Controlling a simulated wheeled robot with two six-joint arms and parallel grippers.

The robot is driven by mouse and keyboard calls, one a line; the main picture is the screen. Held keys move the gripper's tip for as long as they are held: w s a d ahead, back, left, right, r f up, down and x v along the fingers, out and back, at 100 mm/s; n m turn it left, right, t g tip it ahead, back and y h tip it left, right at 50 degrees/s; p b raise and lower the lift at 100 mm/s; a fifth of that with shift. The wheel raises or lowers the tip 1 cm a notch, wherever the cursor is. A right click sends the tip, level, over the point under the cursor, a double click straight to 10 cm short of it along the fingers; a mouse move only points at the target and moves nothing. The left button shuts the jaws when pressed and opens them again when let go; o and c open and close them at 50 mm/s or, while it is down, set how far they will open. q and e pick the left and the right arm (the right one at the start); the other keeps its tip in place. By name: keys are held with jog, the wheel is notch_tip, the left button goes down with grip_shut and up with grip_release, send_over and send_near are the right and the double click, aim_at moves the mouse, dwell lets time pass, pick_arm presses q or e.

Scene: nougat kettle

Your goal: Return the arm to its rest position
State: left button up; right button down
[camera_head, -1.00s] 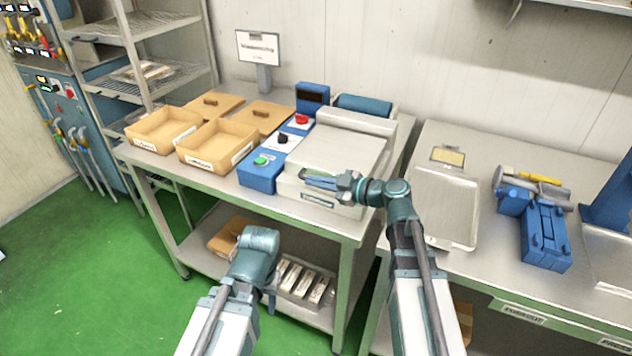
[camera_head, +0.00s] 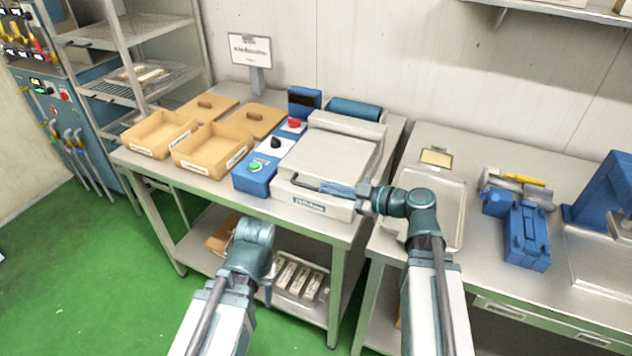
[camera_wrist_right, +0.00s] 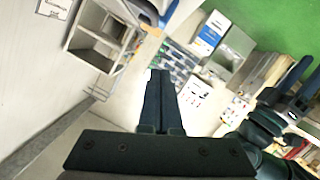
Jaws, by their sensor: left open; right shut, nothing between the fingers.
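My right arm reaches in from the lower right in the head view. Its gripper (camera_head: 322,187) points left across the front edge of the pale lidded machine (camera_head: 330,160). Its fingers lie together with nothing between them, as the right wrist view also shows (camera_wrist_right: 158,75). Whether they touch the machine I cannot tell. My left arm comes in from the lower left, bent at its wrist. Its gripper (camera_head: 269,290) hangs low in front of the table's lower shelf, mostly hidden behind the wrist; it is open.
Blue control boxes (camera_head: 258,176) with green, black and red knobs flank the machine. Two open tan boxes (camera_head: 205,165) stand left of them. A shallow metal tray (camera_head: 447,225) and a blue tool (camera_head: 527,235) lie on the right table. Green floor is clear at left.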

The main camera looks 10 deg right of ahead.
jog(key=shift+v, duration=0.85)
jog(key=s+a+f+m+g+h, duration=0.3)
jog(key=s+a+f+g, duration=0.35)
jog(key=a+f, duration=0.35)
jog(key=s+f+m+g+h, duration=0.4)
jog(key=s+f+m+h, duration=0.2)
jog(key=s+m+h, duration=0.2)
jog(key=shift+s+f+m+h+p, duration=0.2)
jog(key=shift+f+m+h+p, duration=0.15)
jog(key=shift+h, duration=0.65)
